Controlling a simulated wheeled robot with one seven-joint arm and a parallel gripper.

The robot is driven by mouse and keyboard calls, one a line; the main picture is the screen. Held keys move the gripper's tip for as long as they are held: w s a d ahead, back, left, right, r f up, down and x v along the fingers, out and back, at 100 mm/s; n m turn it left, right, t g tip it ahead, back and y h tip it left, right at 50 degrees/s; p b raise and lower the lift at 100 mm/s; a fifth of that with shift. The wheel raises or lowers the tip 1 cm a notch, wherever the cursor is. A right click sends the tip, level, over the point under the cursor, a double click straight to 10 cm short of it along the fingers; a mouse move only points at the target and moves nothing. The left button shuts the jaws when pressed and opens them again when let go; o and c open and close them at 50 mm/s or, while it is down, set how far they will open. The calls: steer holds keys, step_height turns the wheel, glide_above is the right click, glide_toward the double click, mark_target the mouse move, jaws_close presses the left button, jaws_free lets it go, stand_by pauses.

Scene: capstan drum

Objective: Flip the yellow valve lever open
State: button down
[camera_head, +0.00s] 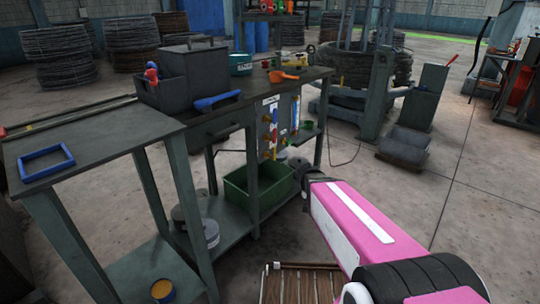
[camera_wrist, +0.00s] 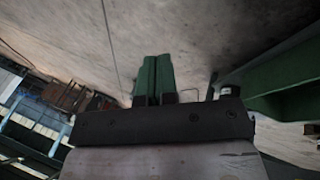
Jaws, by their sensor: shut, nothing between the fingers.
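A panel (camera_head: 281,122) with small red, yellow and blue fittings is mounted at the right end of the workbench, below its top. A yellow valve lever cannot be picked out surely among these small fittings. My arm reaches in from the lower right, and its dark end (camera_head: 299,166) is in front of the bench, below and right of the panel. In the wrist view my gripper (camera_wrist: 158,62) shows two green fingers close together, shut and empty. They point over bare floor, with no lever visible near them.
The workbench (camera_head: 95,135) carries a blue frame (camera_head: 46,163), a grey box, a blue tray (camera_head: 217,101) and an orange scoop (camera_head: 283,76). A green bin (camera_head: 262,185) sits on its lower shelf. A green beam (camera_wrist: 280,83) is close right of my fingers.

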steer(key=w+a+r+m+t+h, duration=0.35)
steer(key=w+a+t+h, duration=0.2)
steer(key=w+a, duration=0.7)
steer(key=a+r+m+t, duration=0.1)
steer(key=a+t, duration=0.3)
steer(key=a, duration=0.5)
steer(key=a+r+t, duration=0.3)
steer(key=a, duration=0.6)
steer(key=shift+w+a+r+m+t, duration=0.25)
steer(key=shift+a+r+m+t, duration=0.05)
steer(key=shift+r+m+t, duration=0.1)
steer(key=shift+h, duration=0.25)
steer(key=x, duration=1.4)
steer(key=shift+d, duration=0.15)
